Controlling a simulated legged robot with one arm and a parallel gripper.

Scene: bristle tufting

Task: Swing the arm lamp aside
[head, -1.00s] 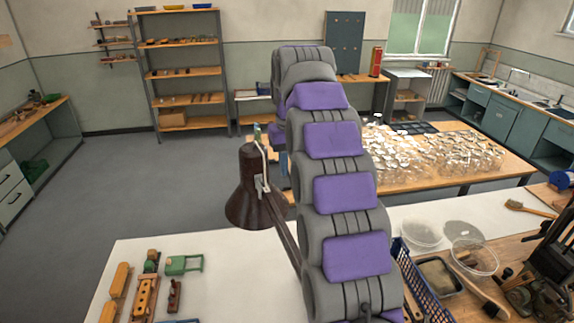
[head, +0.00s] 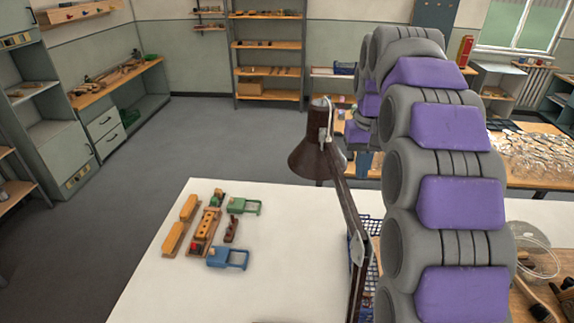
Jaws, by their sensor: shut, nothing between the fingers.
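The arm lamp has a dark brown shade (head: 314,160) that hangs over the far edge of the white bench top (head: 275,230). Its dark lamp arm (head: 350,215) slants from the shade down toward the bottom of the picture. My purple and grey arm rises at the right of the lamp and curls over at its far end. The lamp stands close to the left of my arm; I cannot tell whether they touch. My gripper is hidden behind my arm's far links, so its fingers do not show. The lamp's base is also out of sight.
Wooden blocks (head: 205,232), a green piece (head: 243,206) and a blue piece (head: 228,258) lie on the bench left of the lamp. A blue basket (head: 372,270) stands behind the lamp arm. Clear plastic tubs (head: 535,250) are at the right. The floor at the left is clear.

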